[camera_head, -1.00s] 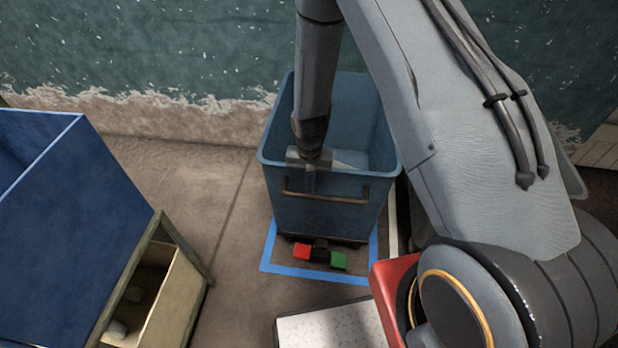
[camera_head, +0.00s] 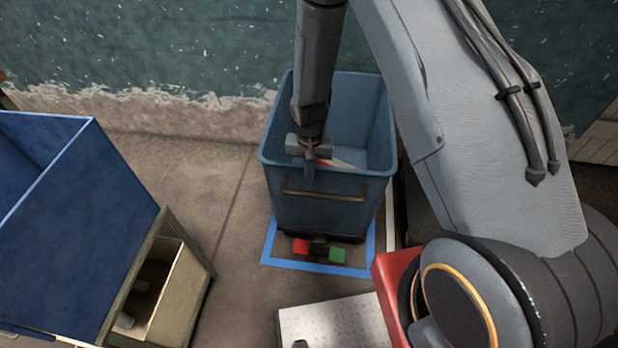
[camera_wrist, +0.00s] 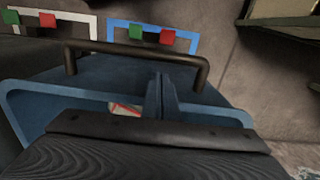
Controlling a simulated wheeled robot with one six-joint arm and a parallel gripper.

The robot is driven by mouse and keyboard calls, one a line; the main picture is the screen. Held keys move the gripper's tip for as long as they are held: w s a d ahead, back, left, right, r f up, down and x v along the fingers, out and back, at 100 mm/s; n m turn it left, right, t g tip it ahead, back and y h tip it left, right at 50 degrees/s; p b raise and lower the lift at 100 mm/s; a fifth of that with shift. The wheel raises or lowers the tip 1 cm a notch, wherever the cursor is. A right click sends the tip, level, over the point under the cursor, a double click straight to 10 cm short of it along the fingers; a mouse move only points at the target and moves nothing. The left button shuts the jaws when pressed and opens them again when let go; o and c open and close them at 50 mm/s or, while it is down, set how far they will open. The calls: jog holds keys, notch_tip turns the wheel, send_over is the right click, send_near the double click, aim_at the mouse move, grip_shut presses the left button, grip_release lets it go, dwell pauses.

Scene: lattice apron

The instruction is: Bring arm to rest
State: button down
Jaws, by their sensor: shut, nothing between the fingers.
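My gripper (camera_head: 309,172) is shut and empty. In the head view it points down at the near rim of a blue wheeled bin (camera_head: 330,213), just above its handle (camera_head: 325,194). In the wrist view the shut fingers (camera_wrist: 160,97) show in front of the bin's dark handle (camera_wrist: 135,52). I cannot tell whether the fingers touch the rim. My arm reaches in from the upper right, with the forearm hanging down over the bin. A pale thing with a red stripe (camera_head: 348,165) lies inside the bin, partly hidden by the gripper.
The bin stands within a blue floor outline (camera_head: 318,268), by a red block (camera_head: 301,247) and a green block (camera_head: 337,255). A blue container (camera_head: 75,220) and an open cream box (camera_head: 178,295) stand at left. Bare floor (camera_head: 205,180) lies between. A patterned plate (camera_head: 335,325) is in front.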

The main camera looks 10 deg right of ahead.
jog(key=s+d+r+n+p, duration=0.1)
jog(key=s+d+r, duration=0.15)
jog(key=r, duration=0.85)
jog(key=s+d+r+n+p, duration=0.1)
jog(key=s+d+r, duration=0.15)
jog(key=r, duration=0.75)
jog(key=s+d+r+n, duration=0.1)
jog(key=s+d+r, duration=0.2)
jog(key=s+r, duration=0.7)
jog(key=s, duration=0.3)
jog(key=shift+s+d+r+t, duration=0.15)
jog(key=shift+s+d+t, duration=0.15)
